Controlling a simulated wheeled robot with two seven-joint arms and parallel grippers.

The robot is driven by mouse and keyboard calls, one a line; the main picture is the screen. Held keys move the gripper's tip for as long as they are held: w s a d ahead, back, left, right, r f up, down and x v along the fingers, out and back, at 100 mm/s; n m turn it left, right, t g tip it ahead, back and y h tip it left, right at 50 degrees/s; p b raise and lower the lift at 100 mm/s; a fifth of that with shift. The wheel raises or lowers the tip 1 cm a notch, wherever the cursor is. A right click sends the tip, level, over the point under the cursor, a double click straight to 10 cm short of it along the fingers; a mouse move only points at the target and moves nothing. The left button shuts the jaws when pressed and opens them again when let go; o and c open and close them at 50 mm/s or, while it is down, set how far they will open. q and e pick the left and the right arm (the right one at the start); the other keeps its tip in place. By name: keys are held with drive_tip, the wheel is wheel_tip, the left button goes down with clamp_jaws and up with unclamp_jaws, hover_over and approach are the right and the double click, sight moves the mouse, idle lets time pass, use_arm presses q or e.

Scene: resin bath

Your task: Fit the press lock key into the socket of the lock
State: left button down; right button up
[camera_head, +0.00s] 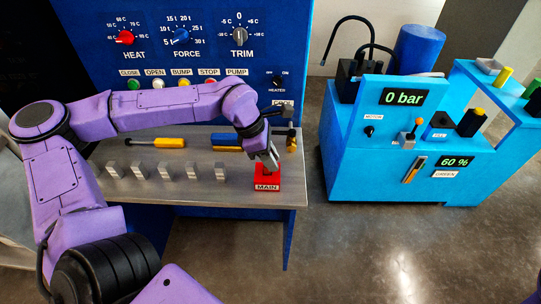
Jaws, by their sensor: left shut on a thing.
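My left arm reaches across the bench from the left. My left gripper (272,160) points down at the bench's right front corner, over a red block (266,176) with a MAIN label. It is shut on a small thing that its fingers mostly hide. I cannot tell if this is the press lock key, or whether it sits in the red block or just above it. On the blue panel behind, a small label (283,103) too blurred to read sits above dark fittings; the lock's socket cannot be made out. My right gripper is out of view.
Several grey blocks (144,170) stand along the bench (185,188). A yellow-handled tool (170,142) and a blue-and-yellow tool (226,140) lie behind. A brass piece (292,142) is right of my gripper. A light-blue machine (355,160) stands right, across open floor (350,245).

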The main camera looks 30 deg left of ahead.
use_arm(q)
drive_tip(key=shift+f+b, duration=0.3)
drive_tip(key=shift+f, duration=0.55)
drive_tip(key=c, duration=0.8)
unclamp_jaws()
drive_tip(key=shift+c, duration=0.2)
drive_tip(key=v, duration=1)
drive_tip(key=shift+r, duration=0.25)
drive_tip(key=shift+s, duration=0.1)
wheel_tip(320, 180, up, 12)
drive_tip(key=p, duration=1.1)
drive_tip(key=shift+p, duration=0.3)
